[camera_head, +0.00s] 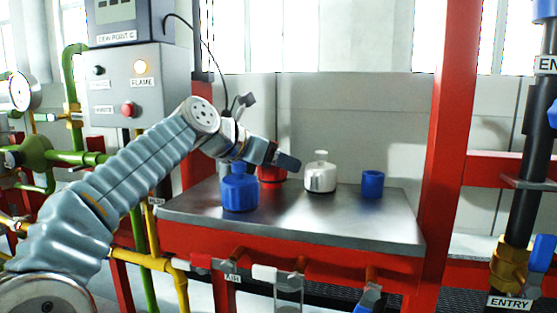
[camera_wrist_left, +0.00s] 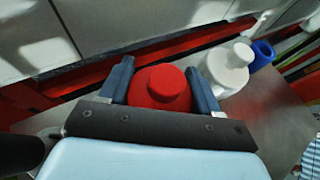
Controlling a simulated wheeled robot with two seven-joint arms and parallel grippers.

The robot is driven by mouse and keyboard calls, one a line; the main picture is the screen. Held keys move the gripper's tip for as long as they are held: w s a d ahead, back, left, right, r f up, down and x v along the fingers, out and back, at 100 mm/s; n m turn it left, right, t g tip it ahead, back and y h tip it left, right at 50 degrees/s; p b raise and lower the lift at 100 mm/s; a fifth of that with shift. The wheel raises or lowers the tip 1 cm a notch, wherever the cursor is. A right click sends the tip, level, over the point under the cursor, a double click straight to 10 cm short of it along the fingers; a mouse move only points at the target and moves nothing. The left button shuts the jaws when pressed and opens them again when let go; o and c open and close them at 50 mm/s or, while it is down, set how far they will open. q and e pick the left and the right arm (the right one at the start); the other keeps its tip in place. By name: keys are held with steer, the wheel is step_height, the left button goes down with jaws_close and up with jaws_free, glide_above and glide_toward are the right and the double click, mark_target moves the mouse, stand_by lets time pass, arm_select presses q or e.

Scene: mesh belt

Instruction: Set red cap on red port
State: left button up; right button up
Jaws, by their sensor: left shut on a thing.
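The red cap (camera_wrist_left: 162,85) has a wide round body with a rounded knob on top. My left gripper (camera_wrist_left: 160,67) is shut on it, with one finger on each side in the left wrist view. In the head view the left gripper (camera_head: 284,161) is over the bench, and part of the red cap (camera_head: 271,174) shows below it, behind the blue capped piece. I cannot make out a separate red port; whatever is under the cap is hidden. I cannot tell whether the cap is resting on something.
On the steel bench (camera_head: 290,217) stand a blue knobbed piece (camera_head: 239,190), a white knobbed piece (camera_head: 320,176) and a plain blue cylinder (camera_head: 372,184). The white piece is close beside my gripper's finger. A red post (camera_head: 446,130) rises at the bench's right. The bench's front right is clear.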

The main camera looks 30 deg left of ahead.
arm_select(q)
steer(key=shift+f+b, duration=0.45)
steer(key=shift+f, duration=0.2)
stand_by(0.4)
steer(key=o, duration=0.8)
steer(key=shift+p+v, duration=0.5)
steer(key=shift+v, duration=2.05)
steer(key=shift+p+v, duration=0.75)
steer(key=shift+v, duration=2.25)
